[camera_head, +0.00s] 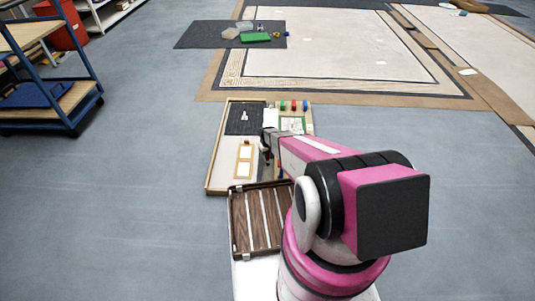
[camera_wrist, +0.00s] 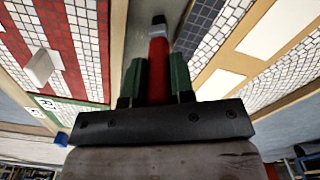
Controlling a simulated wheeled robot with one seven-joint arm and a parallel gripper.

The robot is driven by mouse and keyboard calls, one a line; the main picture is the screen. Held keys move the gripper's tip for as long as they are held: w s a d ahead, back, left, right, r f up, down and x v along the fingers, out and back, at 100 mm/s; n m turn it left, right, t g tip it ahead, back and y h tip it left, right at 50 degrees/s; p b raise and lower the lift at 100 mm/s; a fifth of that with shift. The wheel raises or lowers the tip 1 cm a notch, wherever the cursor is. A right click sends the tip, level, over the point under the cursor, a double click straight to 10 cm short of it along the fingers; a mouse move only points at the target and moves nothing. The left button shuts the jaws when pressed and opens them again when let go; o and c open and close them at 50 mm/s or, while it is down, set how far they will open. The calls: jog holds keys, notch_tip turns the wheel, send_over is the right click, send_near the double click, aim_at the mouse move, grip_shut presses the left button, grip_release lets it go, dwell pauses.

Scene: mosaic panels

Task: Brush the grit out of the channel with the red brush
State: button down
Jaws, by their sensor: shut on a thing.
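My gripper (camera_wrist: 158,78) is shut on the red brush (camera_wrist: 158,52), with one green finger on each side of its handle. In the wrist view the brush's dark and grey end (camera_wrist: 158,22) points away from the fingers, over the grey channel (camera_wrist: 137,38) between the mosaic panels. I cannot tell whether the brush touches the channel floor. No grit can be made out at this size. In the head view my gripper (camera_head: 268,148) is over the middle of the work board (camera_head: 222,168); my arm hides the brush and most of the channel.
A red-and-white mosaic (camera_wrist: 75,45) with a pale block (camera_wrist: 40,67) lies left of the channel. Dark tiles (camera_wrist: 197,25) and wooden frames (camera_wrist: 218,85) lie right. A slatted brown tray (camera_head: 250,222) sits in front of the board. A blue cart (camera_head: 60,75) stands far left; floor between is clear.

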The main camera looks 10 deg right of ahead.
jog(key=shift+r, duration=2.45)
